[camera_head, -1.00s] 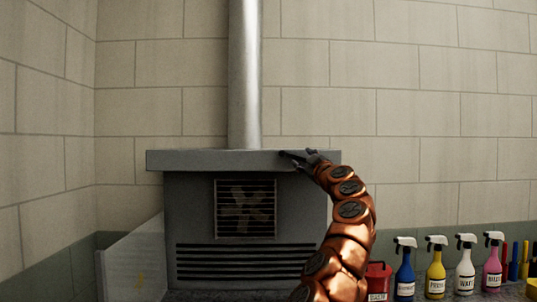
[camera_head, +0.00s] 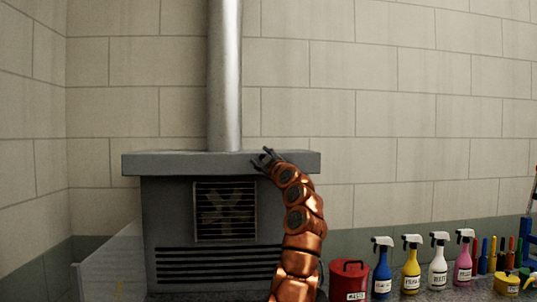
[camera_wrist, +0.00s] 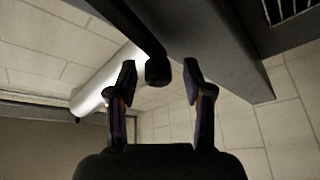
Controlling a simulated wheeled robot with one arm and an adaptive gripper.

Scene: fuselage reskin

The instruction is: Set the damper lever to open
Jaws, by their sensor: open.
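My gripper (camera_head: 262,157) is open at the front upper edge of the grey hood unit (camera_head: 150,163). In the wrist view, my gripper (camera_wrist: 160,82) shows two dark fingers spread apart. A dark bar with a blocky end (camera_wrist: 158,71), which looks like the damper lever, comes down from the top and ends between the fingertips. I see a gap on the right side; contact on the left cannot be told. In the head view I cannot make the lever out apart from my gripper.
A metal duct (camera_head: 225,80) rises from the hood; it also shows in the wrist view (camera_wrist: 105,82). A fan grille (camera_head: 224,211) is on the front. A red can (camera_head: 349,279) and several spray bottles (camera_head: 411,268) stand at right. The wall above is clear.

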